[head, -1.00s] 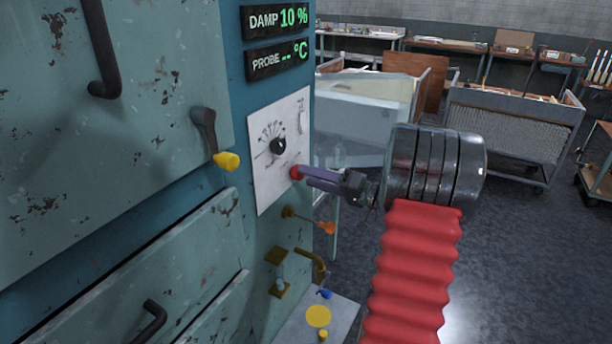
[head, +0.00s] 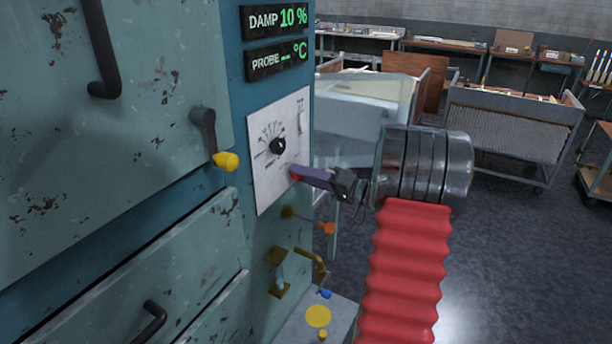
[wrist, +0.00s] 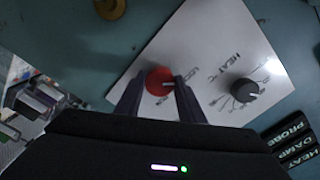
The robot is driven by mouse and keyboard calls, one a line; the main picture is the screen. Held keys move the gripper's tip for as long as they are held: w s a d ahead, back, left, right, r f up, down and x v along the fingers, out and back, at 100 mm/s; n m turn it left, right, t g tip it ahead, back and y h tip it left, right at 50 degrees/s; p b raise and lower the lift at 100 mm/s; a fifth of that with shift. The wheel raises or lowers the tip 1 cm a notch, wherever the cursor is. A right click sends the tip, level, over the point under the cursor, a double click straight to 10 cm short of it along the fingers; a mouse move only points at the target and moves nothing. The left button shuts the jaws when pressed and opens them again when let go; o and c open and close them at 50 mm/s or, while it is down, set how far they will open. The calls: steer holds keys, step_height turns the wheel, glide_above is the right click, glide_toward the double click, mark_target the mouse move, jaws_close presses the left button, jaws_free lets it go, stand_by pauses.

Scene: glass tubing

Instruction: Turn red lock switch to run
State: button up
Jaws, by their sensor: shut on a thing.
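The red lock switch (wrist: 159,81) is on a white panel (head: 262,185) on the side of a teal cabinet. In the wrist view it is a round red knob with a pale bar across it and lettering beside it, partly covered. My gripper (head: 299,174) is at the panel, its purple fingers shut on the red switch. In the wrist view my gripper (wrist: 158,88) has one finger on each side of the knob. In the head view only a sliver of red shows by the fingertips. Which position the switch points to I cannot tell.
A black heat dial (head: 278,146) sits just above the switch on the same panel. Below are an orange-handled valve (head: 327,228) and a brass pipe (head: 312,262). Open floor lies to the right.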

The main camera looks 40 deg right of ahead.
steer(key=shift+c, duration=1.4)
steer(key=shift+d, duration=0.15)
steer(key=shift+f+m, duration=0.1)
steer(key=shift+m, duration=0.2)
steer(key=m, duration=1.7)
steer(key=shift+f, duration=0.1)
steer(key=shift+m, duration=0.3)
